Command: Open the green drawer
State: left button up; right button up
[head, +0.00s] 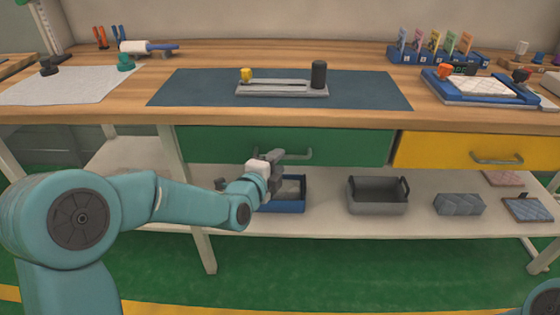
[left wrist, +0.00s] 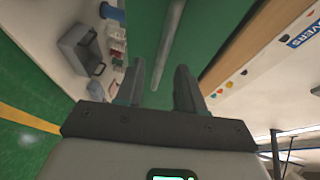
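The green drawer (head: 345,147) sits under the front edge of the workbench and looks shut. Its grey bar handle (head: 297,155) is on its front. My left gripper (head: 272,158) is at the left end of the handle, partly covering it. In the left wrist view, the gripper's two fingers (left wrist: 159,66) are apart, and the handle bar (left wrist: 168,42) runs between them in the picture against the green front (left wrist: 210,35). I cannot tell whether the fingers touch the bar. My right gripper is not in view.
A yellow drawer (head: 470,152) is to the right. The lower shelf (head: 330,222) holds a blue bin (head: 292,208), a grey bin (head: 377,198) and a grey block (head: 459,204). A blue mat (head: 200,90) lies on the benchtop. Green floor (head: 370,265) in front is clear.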

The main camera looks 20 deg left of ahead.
pick_arm(q)
jog(key=shift+x, duration=1.25)
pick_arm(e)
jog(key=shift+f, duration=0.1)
pick_arm(q)
grip_shut()
jog(key=shift+s, duration=0.1)
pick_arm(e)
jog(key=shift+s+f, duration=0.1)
